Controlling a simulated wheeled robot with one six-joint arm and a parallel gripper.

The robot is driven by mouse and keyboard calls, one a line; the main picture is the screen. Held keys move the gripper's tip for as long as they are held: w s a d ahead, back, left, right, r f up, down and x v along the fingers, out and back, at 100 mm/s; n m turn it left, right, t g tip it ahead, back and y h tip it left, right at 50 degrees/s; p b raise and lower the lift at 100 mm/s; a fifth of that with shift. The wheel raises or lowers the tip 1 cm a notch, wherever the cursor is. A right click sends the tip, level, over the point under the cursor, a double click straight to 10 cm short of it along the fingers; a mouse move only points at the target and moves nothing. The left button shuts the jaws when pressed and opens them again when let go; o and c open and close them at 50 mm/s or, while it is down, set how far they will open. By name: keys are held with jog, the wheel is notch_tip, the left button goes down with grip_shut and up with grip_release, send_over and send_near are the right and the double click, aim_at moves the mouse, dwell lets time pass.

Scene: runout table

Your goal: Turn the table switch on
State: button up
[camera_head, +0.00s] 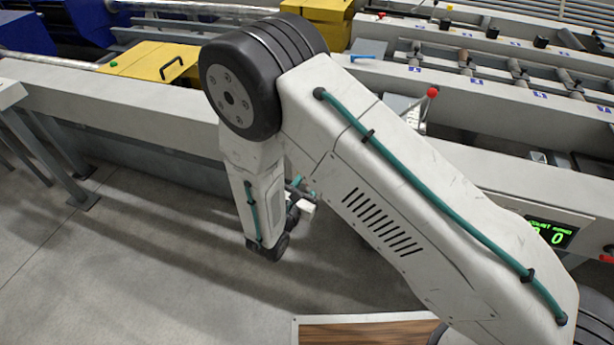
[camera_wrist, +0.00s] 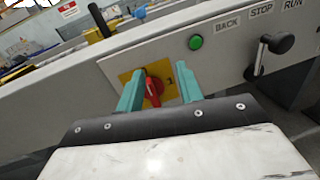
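The table switch (camera_wrist: 153,90) is a red rotary knob on a yellow square plate, set in the grey side panel in the wrist view. A dark mark like a "1" shows on the plate to the right of the knob. My gripper (camera_wrist: 161,70) is open, with its two teal fingers on either side of the knob. The knob appears nearer the left finger; I cannot tell whether they touch. The lower part of the plate is hidden behind my gripper. In the head view my arm hides the switch.
A green button (camera_wrist: 195,42) sits right of the plate. Further right is a lever with a black knob (camera_wrist: 279,43) under BACK, STOP and RUN labels. A green counter display (camera_head: 551,232) is on the panel in the head view. The floor (camera_head: 130,270) at left is clear.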

jog(key=s+a+f+n+t+y, duration=0.1)
jog(key=a+f+n+y, duration=0.2)
jog(key=f, duration=0.2)
jog(key=x, duration=0.7)
jog(key=shift+r, duration=0.2)
jog(key=shift+w+d, duration=0.15)
grip_shut()
